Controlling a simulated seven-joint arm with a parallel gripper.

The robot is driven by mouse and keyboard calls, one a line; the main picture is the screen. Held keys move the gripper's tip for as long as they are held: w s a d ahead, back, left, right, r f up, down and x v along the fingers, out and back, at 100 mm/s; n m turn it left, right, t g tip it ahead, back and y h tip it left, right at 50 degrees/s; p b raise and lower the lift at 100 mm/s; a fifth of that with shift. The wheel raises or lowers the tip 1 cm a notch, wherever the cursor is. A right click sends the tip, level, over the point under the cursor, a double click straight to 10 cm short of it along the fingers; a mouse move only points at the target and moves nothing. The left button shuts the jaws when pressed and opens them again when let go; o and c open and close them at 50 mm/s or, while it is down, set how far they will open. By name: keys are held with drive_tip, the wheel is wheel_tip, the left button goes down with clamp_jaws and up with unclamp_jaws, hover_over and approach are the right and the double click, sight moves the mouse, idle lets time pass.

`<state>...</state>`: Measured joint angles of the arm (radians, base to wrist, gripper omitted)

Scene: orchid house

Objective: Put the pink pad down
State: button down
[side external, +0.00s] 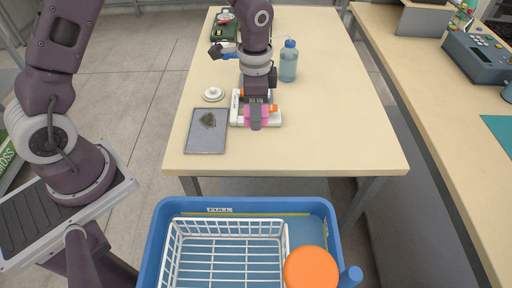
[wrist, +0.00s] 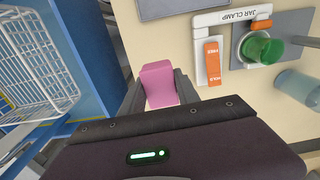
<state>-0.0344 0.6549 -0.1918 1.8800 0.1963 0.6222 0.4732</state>
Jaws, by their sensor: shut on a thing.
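My gripper (wrist: 157,88) is shut on the pink pad (wrist: 158,84), which shows between its two fingers in the wrist view.
A grey tray (side external: 205,144) with a dark clump lies left of my gripper, a white lid (side external: 213,95) behind it. A blue bottle (side external: 289,62) stands behind right. A blue bin (side external: 151,250) with a white basket (side external: 172,245) is before the table. The table's right side is clear.

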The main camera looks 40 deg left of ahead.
drive_tip(key=f, duration=0.6)
drive_tip(key=d+f, duration=0.1)
drive_tip(key=f, duration=0.3)
drive_tip(key=shift+s, duration=0.15)
drive_tip(key=shift+s+a+f, duration=0.1)
drive_tip(key=shift+f, duration=0.45)
drive_tip(key=c, duration=0.9)
unclamp_jaws()
wheel_tip(320, 180, up, 13)
drive_tip(key=shift+r, duration=0.1)
wheel_tip(320, 180, up, 9)
drive_tip(key=n+t, duration=0.2)
hover_over(256, 150)
drive_tip(key=s+a, duration=0.2)
drive_tip(key=s, duration=0.1)
drive_tip(key=s+a+r+n+t, duration=0.1)
drive_tip(key=s+r+n, duration=0.2)
drive_tip(key=s, duration=0.6)
drive_tip(key=s+a+r+n+t, duration=0.1)
drive_tip(key=s+r+n+t, duration=0.1)
drive_tip(key=s+r, duration=0.4)
drive_tip(key=s+n, duration=0.1)
drive_tip(key=s, duration=0.3)
drive_tip(key=shift+a+r+n+t, duration=0.15)
drive_tip(key=shift+r+n+t, duration=0.1)
drive_tip(key=shift+n+t, duration=0.05)
